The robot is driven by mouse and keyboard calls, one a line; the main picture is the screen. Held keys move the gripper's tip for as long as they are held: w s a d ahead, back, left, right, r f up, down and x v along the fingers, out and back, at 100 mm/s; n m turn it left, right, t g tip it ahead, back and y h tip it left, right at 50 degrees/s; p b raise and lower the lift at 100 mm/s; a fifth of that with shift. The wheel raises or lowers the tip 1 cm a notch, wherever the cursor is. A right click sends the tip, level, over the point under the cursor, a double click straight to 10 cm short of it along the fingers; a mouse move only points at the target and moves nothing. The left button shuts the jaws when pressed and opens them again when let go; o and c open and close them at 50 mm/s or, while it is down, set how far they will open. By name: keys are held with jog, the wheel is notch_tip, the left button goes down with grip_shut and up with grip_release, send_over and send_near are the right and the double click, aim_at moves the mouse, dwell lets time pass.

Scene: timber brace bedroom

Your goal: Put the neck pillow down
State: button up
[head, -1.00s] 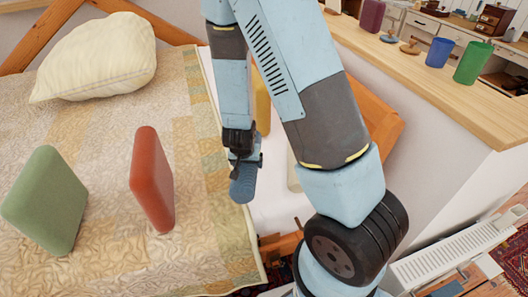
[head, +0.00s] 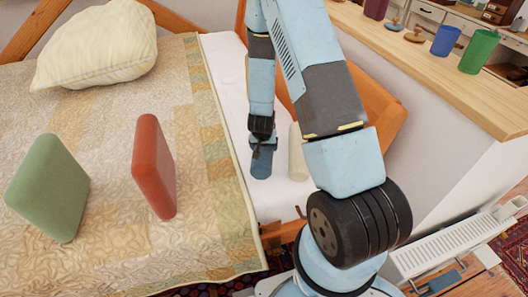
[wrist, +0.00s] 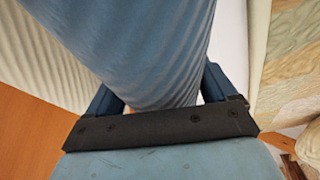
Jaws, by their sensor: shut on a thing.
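My gripper (head: 262,140) points down over the white strip of bed (head: 225,75) to the right of the quilt. It is shut on a blue ribbed roll-shaped pillow (head: 262,163), which I take to be the neck pillow. In the wrist view the blue ribbed pillow (wrist: 130,45) fills the space between my fingers. Its lower end is at or just above the white sheet; I cannot tell if it touches. A cream roll (head: 297,155) stands upright close to its right.
A red cushion (head: 154,168) and a green cushion (head: 47,188) stand on the quilt (head: 100,255). A cream pillow (head: 97,45) lies at the back left. The wooden bed frame (head: 385,120) and a ledge with cups (head: 445,41) are on the right.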

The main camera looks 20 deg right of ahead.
jog(key=shift+w+d+f, duration=0.2)
jog(key=shift+f, duration=1.7)
jog(key=o, duration=1.1)
